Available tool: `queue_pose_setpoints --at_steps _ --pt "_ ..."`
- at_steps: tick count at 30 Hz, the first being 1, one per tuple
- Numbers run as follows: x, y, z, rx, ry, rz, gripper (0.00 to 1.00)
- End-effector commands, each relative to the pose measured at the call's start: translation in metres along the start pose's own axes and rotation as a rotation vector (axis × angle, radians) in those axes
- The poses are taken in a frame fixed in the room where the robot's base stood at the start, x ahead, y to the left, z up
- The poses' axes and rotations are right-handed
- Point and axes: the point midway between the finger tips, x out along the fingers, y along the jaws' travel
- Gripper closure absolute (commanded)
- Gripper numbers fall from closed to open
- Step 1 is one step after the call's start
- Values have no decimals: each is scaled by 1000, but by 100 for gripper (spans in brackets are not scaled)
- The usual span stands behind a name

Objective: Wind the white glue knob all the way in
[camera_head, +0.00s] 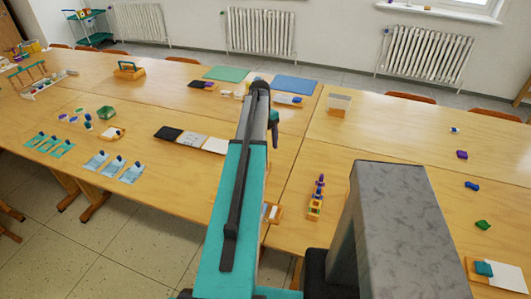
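I cannot pick out the white glue knob for sure. Small white items (240,91) stand at the back of the tables, left of my arm's far end, too small to tell apart. A wooden tray with a white piece (273,212) shows partly behind my arm on the right. My teal arm reaches away across the tables. A dark part at its far end (274,128) seems to belong to my wrist or gripper. The fingertips are not clear, and I cannot see whether they touch anything.
A wooden rack with coloured pieces (316,198) stands right of my arm. Black, grey and white cards (191,141) lie left of it. The table between the wooden box (339,104) and the purple block (461,155) is mostly clear.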

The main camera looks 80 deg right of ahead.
Motion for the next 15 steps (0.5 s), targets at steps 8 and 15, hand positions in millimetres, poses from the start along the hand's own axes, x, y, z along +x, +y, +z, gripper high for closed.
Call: queue_pose_setpoints --at_steps 8,15 --pt "4 0 0 0 0 0 30" --pt "7 0 1 0 0 0 30"
